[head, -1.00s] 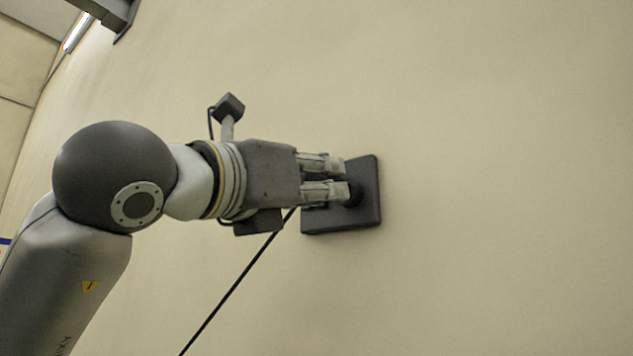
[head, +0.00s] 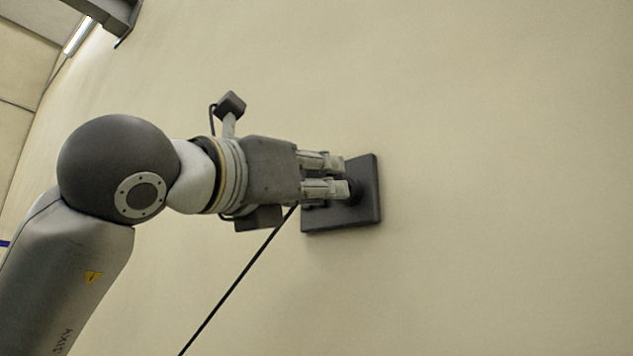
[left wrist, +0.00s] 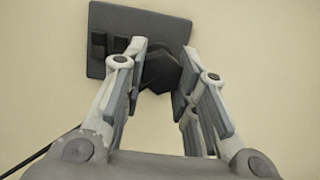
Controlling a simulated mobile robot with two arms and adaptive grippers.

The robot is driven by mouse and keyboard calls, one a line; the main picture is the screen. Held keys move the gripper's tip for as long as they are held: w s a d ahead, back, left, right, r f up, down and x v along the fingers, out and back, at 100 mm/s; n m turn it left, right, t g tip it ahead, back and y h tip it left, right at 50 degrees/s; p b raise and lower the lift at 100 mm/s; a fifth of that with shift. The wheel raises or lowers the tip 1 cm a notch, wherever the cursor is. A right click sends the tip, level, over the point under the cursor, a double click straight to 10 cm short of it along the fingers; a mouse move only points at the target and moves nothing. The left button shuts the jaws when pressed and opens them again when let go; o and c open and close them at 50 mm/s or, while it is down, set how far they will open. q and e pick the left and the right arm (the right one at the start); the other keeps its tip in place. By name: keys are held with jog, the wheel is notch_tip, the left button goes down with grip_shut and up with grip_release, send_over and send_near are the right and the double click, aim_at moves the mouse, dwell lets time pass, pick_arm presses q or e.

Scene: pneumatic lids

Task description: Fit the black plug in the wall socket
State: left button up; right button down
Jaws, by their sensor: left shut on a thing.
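The dark wall socket plate (head: 368,175) is fixed on the beige wall. It also shows in the left wrist view (left wrist: 115,25), with small dark blocks at its left side. My left gripper (head: 343,176) is in front of the plate, its fingers shut on the black plug (head: 354,189). In the left wrist view the plug (left wrist: 160,70) sits between the fingertips, against or very near the plate. The fingers hide much of the plug, so I cannot tell whether it is seated. My right gripper is not in view.
A black cable (head: 235,285) runs from behind my left gripper down to the lower left. The wall around the plate is bare and clear. A dark fixture (head: 105,12) is at the top left.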

pick_arm(q)
jog(key=shift+w+d+p, duration=0.3)
jog(key=shift+w+d, duration=0.5)
jog(key=shift+w, duration=0.3)
dwell(0.4)
jog(key=o, duration=1.1)
jog(key=shift+b+v, duration=0.75)
jog(key=shift+v, duration=0.05)
jog(key=b+v, duration=0.3)
jog(key=v, duration=0.2)
jog(key=shift+s+a, duration=0.15)
jog(key=shift+s, duration=0.05)
jog(key=v, duration=1.2)
